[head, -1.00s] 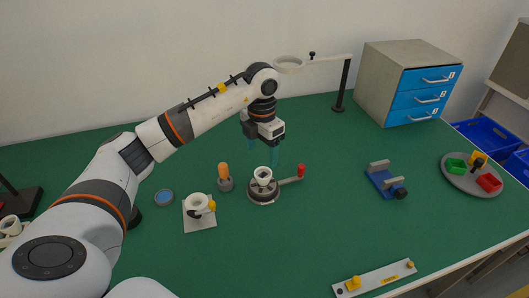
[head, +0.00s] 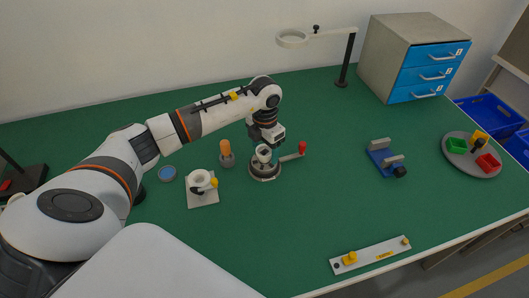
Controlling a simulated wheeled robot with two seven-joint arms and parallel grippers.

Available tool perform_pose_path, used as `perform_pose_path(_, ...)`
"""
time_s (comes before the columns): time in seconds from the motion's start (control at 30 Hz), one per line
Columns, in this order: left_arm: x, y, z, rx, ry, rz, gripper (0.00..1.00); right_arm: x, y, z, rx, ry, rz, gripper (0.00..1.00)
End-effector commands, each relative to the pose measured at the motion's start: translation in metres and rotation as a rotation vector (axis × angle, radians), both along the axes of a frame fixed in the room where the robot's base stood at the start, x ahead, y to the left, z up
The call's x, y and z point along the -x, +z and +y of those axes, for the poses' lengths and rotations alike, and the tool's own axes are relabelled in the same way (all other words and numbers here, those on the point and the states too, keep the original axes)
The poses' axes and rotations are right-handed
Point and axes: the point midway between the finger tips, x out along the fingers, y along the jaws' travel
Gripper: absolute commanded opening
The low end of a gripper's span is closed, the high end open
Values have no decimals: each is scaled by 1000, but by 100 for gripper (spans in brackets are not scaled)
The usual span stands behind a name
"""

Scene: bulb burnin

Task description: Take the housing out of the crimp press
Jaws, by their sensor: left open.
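The crimp press (head: 265,171) is a round grey base with a side lever ending in a red knob (head: 301,147). It stands on the green table near the middle of the head view. The white cup-shaped housing (head: 263,153) sits upright in it. My left gripper (head: 258,143) points down at the housing, with its teal fingers around or just behind it. The fingers are apart, but the arm partly hides them and I cannot tell whether they touch the housing. My right gripper is not in view.
An orange-handled tool (head: 226,150) stands close left of the press. Further left are a white plate with a cup-shaped fixture (head: 201,182) and a blue disc (head: 167,173). A blue clamp (head: 384,159) lies to the right. A ring lamp (head: 293,39) overhangs behind.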

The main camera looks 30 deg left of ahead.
Motion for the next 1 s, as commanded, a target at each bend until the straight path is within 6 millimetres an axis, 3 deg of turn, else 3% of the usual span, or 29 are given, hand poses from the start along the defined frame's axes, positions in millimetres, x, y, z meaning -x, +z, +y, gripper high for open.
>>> perform_pose_path(0.17, 0, -16, 0, 0, 0, 0, 73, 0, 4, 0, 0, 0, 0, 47)
perform_pose_path(0.4, 0, -18, 0, -1, -1, -1, 71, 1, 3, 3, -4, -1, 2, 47)
perform_pose_path(0.7, 0, -17, 0, -1, 0, -1, 25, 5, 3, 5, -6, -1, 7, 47)
perform_pose_path(1.0, -1, -11, 1, -1, 0, -4, 21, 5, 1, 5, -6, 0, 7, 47)
